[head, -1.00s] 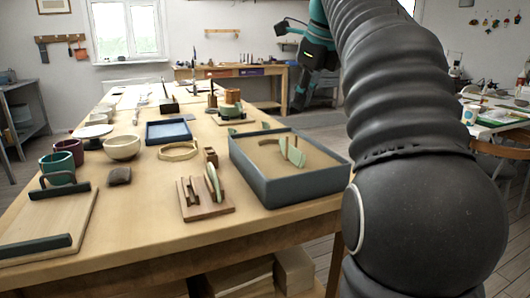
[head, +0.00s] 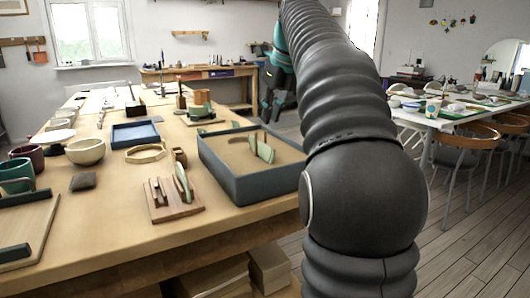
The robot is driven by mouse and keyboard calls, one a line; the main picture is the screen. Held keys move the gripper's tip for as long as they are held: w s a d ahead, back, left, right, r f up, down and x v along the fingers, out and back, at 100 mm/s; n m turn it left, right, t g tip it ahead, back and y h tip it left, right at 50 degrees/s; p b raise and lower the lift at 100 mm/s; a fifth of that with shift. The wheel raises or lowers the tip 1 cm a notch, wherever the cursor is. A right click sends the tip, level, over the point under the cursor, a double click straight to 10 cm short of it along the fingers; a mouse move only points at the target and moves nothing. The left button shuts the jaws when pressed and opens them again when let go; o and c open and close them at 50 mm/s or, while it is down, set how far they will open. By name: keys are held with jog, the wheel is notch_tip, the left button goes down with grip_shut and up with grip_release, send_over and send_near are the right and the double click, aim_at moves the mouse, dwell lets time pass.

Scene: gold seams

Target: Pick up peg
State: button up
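I cannot tell for certain which thing is the peg. A blue-grey tray (head: 250,188) with a tan floor sits at the table's right edge. In it stand a pale green upright piece (head: 264,151) and a thin pale piece beside it. A wooden slotted rack (head: 172,210) with a pale green slab leaning in it stands left of the tray. My gripper (head: 267,108), dark and small in the picture, hangs in the air beyond the tray, past the table's right edge. It touches nothing that I can see; its fingers are too dark to read.
The long wooden table (head: 110,235) also bears a cream bowl (head: 86,152), a blue tray (head: 135,135), a wooden ring (head: 145,154) and a small wooden block (head: 180,157). A second table with chairs (head: 459,160) stands at right. The floor between is clear.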

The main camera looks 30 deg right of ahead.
aim_at(265, 131)
jog(key=shift+b+x, duration=0.75)
jog(key=shift+x, duration=1.95)
jog(key=shift+w, duration=0.15)
grip_shut()
jog(key=shift+r, duration=0.1)
